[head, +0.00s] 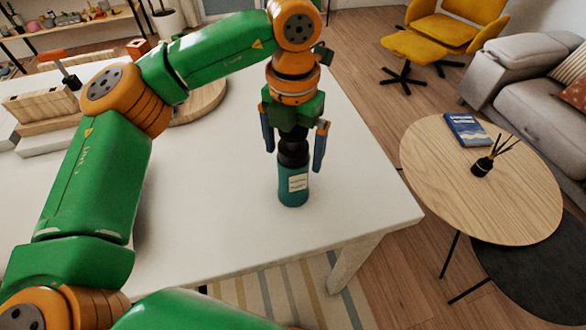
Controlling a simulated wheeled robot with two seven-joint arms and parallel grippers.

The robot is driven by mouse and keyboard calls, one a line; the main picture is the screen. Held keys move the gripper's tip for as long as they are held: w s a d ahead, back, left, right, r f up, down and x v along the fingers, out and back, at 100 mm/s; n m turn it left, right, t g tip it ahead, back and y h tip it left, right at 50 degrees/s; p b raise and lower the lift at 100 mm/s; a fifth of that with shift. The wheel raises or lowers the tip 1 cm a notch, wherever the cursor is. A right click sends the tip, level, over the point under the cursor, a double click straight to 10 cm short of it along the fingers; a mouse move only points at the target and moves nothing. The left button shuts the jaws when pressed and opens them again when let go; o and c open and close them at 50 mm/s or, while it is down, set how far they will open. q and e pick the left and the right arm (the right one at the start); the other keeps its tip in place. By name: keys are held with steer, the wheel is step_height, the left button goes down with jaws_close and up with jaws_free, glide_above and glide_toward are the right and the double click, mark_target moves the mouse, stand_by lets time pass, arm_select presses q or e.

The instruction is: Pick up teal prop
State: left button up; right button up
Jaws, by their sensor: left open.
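The teal prop (293,190) is a teal bottle with a pale label and a dark neck and cap. It stands upright on the white table (375,205) near its front right part. My left gripper (294,160) is open and points down over the bottle. Its two blue-grey fingers are on either side of the dark upper part, and gaps show between them and the bottle. The gripper body hides the very top of the bottle. My right gripper is not in view.
A round wooden board (203,103) lies behind my arm, and wooden blocks (45,105) stand at the left. The table is clear around the bottle. Beyond its right edge is a round side table (440,165) with a blue book (466,130) and a reed diffuser (482,166).

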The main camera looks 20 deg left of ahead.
arm_select(q)
jaws_close()
stand_by(0.3)
steer(key=shift+w+r, duration=0.1)
